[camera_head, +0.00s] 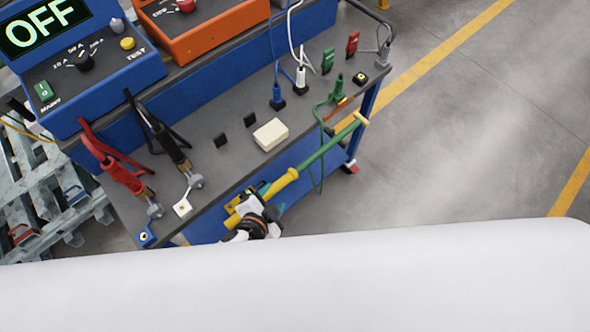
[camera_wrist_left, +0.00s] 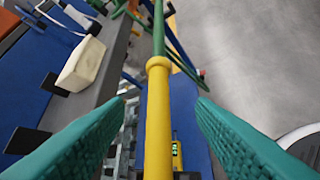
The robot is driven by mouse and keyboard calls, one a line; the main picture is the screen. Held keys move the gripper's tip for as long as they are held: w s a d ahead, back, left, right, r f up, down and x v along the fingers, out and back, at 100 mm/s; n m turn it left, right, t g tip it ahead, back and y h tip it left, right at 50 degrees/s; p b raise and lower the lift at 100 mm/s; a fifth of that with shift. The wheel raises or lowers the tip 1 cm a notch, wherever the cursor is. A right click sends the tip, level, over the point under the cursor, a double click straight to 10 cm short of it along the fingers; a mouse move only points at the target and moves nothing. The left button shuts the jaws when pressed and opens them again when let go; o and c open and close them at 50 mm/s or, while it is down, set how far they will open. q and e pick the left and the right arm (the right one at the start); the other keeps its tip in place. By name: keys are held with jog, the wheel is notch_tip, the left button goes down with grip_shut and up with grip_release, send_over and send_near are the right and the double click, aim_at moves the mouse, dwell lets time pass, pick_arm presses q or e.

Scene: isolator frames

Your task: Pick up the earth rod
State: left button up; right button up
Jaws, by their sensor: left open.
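The earth rod (camera_head: 322,152) is a long pole with a green shaft and a yellow handle. It lies slanted along the front edge of the cart in the head view, its far tip near the cart's right corner. A green cable hangs in a loop by its far part. My left gripper (camera_head: 271,197) is at the yellow handle, with teal fingers. In the left wrist view the fingers (camera_wrist_left: 160,100) are open, one on each side of the yellow handle (camera_wrist_left: 158,120), with gaps on both sides. My right gripper is not in view.
The grey cart top (camera_head: 225,165) carries a cream block (camera_head: 271,134), red and black clamps (camera_head: 125,178), plugs and a blue tester (camera_head: 85,65) reading OFF. An orange unit (camera_head: 205,25) stands behind. The floor (camera_head: 470,130) at right is clear. A white surface fills the bottom.

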aim_at(282, 184)
pick_arm(q)
jog(key=shift+p+x, duration=0.4)
jog(key=shift+x, duration=3.6)
jog(key=shift+r, duration=0.1)
jog(key=shift+c, duration=0.5)
jog(key=shift+r, duration=0.1)
grip_shut()
